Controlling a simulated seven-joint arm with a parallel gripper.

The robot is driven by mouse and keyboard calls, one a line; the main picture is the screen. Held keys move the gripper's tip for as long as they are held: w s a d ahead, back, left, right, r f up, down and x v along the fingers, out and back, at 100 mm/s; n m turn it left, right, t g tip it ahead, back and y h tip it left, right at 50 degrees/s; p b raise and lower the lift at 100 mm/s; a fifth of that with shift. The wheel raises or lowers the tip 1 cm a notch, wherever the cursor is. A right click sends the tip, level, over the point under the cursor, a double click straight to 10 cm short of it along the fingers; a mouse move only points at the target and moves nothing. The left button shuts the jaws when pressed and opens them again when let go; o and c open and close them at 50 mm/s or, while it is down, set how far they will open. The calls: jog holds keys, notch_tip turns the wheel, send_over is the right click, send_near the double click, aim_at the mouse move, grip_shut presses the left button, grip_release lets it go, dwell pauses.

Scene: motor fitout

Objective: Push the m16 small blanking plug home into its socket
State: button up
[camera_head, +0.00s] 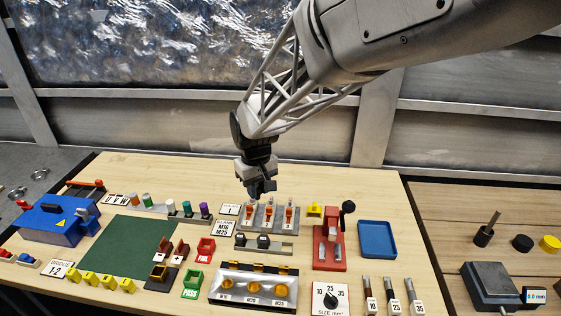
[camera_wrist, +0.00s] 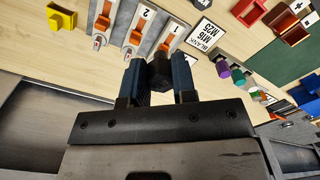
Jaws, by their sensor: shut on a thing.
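My gripper (camera_head: 262,188) is above the back middle of the bench, near the grey stand with orange levers. In the wrist view my gripper (camera_wrist: 158,66) is shut on a black faceted piece, which looks like the small blanking plug (camera_wrist: 160,74), between its two dark blue fingers. The plug is clear of the bench. A label reading BLANK M16 M25 (camera_head: 222,228) stands beside a grey rack (camera_head: 280,247) holding two dark pieces. The blue motor box (camera_head: 48,224) is at the far left. I cannot make out the plug's socket.
The grey lever stand (camera_head: 270,229) is below and close to my gripper. A red press (camera_head: 328,256) and blue tray (camera_head: 377,239) stand to the right. Coloured bottle-like pieces (camera_head: 187,208) stand to the left. The green mat (camera_head: 126,243) is bare.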

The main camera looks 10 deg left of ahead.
jog(key=s+a+f+n, duration=0.2)
jog(key=s, duration=0.7)
jog(key=s+a+f+n, duration=0.1)
jog(key=s+a+n, duration=0.1)
jog(key=s, duration=0.8)
jog(key=shift+a+f, duration=0.25)
jog(key=shift+f, duration=0.15)
jog(key=shift+s+f, duration=0.1)
jog(key=shift+f, duration=2.75)
jog(key=shift+f, duration=1.6)
jog(key=o, duration=1)
jog(key=shift+c, duration=0.2)
jog(key=shift+r, duration=0.1)
notch_tip(320, 180, up, 8)
jog(key=shift+f, duration=0.2)
